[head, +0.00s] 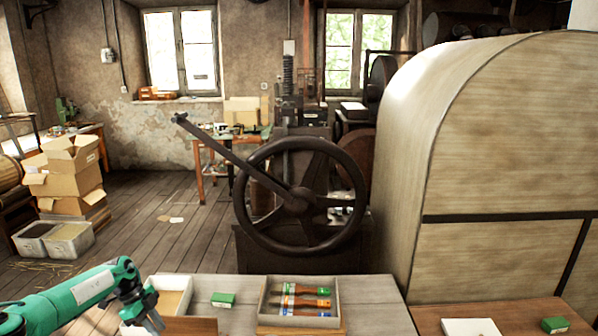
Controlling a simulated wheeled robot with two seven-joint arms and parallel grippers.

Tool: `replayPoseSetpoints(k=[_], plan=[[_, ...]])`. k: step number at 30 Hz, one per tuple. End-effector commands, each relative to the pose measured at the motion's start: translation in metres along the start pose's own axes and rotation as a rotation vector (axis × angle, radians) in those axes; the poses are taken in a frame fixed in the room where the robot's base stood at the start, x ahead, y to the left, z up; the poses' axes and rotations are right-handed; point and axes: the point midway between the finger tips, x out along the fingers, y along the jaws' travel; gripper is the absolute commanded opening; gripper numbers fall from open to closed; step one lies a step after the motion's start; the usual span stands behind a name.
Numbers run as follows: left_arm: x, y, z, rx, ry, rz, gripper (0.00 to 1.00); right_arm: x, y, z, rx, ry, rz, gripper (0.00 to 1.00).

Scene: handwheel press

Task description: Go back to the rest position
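My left arm comes in from the lower left. Its dark gripper (152,320) hangs at the left end of the table, in front of an open tray (190,284). The picture does not show clearly whether its fingers are apart, and I see nothing held in it. My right gripper is not in view. A dark spoked handwheel (245,215) with a long bar reaching up to the left stands upright behind the table. Neither gripper is near it.
The wooden table (380,300) holds a small green box (223,299) and an open box (263,300) of several coloured-handled tools. A large wooden casing (510,150) blocks the right side. A white item (470,327) and another green box (555,325) lie before it. Cardboard boxes (70,180) stand left.

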Motion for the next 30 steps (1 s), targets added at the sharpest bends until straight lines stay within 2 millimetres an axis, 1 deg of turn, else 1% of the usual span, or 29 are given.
replayPoseSetpoints(k=[1,3,8,11,13,14,15,17,18,20,21,23,24,27,30], plan=[[0.011,-0.001,-0.008,0.018,0.018,-0.007,0.19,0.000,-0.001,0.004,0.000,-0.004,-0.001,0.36],[0.024,-0.002,-0.018,0.041,0.044,-0.021,0.19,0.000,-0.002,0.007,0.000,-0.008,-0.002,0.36],[0.059,-0.004,-0.049,0.104,0.117,-0.061,0.19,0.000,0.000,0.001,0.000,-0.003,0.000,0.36],[0.085,-0.004,-0.073,0.144,0.174,-0.096,0.19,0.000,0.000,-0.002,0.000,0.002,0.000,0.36],[0.104,-0.003,-0.094,0.174,0.223,-0.129,0.19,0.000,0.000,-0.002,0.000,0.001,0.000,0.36],[0.115,-0.001,-0.106,0.188,0.250,-0.144,0.19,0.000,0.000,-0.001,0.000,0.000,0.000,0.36],[0.128,0.001,-0.122,0.206,0.287,-0.169,0.19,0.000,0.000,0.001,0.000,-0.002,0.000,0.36],[0.150,0.005,-0.151,0.231,0.354,-0.216,0.19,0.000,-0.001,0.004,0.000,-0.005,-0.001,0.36],[0.164,0.009,-0.173,0.245,0.405,-0.256,0.19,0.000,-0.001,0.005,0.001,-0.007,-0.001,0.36],[0.183,0.017,-0.209,0.256,0.486,-0.323,0.19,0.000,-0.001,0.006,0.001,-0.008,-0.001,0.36],[0.193,0.022,-0.231,0.255,0.537,-0.372,0.19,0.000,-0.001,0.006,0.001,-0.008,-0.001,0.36],[0.203,0.030,-0.262,0.243,0.608,-0.447,0.19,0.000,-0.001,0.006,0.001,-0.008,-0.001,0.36],[0.208,0.036,-0.281,0.227,0.651,-0.497,0.19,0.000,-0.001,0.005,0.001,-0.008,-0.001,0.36],[0.211,0.049,-0.320,0.161,0.740,-0.622,0.19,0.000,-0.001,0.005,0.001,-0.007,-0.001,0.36],[0.207,0.061,-0.347,0.063,0.799,-0.743,0.19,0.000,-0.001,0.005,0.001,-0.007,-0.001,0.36]])
